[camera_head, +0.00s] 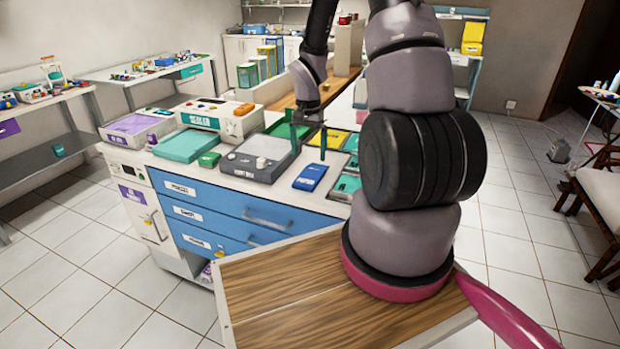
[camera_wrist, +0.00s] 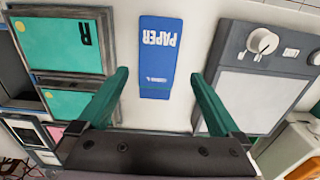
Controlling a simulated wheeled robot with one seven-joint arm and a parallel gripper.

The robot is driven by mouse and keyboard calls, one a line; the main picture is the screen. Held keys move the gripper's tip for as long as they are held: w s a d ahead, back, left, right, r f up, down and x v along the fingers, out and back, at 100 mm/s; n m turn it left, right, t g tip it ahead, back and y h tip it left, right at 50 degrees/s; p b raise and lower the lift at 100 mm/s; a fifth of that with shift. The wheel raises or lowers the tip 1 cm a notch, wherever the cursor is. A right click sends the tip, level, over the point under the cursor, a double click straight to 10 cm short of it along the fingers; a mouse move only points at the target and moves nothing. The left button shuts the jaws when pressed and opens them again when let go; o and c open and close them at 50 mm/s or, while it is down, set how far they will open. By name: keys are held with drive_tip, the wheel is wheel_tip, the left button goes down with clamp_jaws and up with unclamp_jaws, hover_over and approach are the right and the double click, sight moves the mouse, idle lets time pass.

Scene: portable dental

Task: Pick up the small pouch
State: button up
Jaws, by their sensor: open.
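A small flat blue pouch (camera_wrist: 157,58) with white lettering reading "PAPER" lies on the white counter top, between my open fingers in the wrist view. The pouch (camera_head: 310,178) also shows in the head view, near the counter's front edge. My gripper (camera_wrist: 160,76) is open and empty, with one green finger to each side of the pouch in the picture. In the head view my gripper (camera_head: 308,141) hangs above the counter, behind the pouch in the picture. The pouch lies flat, and no contact with the fingers shows.
A grey device with a knob (camera_wrist: 265,70) lies right of the pouch in the wrist view. Framed green trays (camera_wrist: 65,48) lie to its left. A strip of bare counter separates them from the pouch. The counter (camera_head: 237,190) has blue drawers below.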

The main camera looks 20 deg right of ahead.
sight(310, 175)
wheel_tip(310, 175, down, 8)
drive_tip(key=shift+s+d+r, duration=0.1)
drive_tip(key=shift+d, duration=0.05)
idle(0.3)
drive_tip(key=c, duration=1.1)
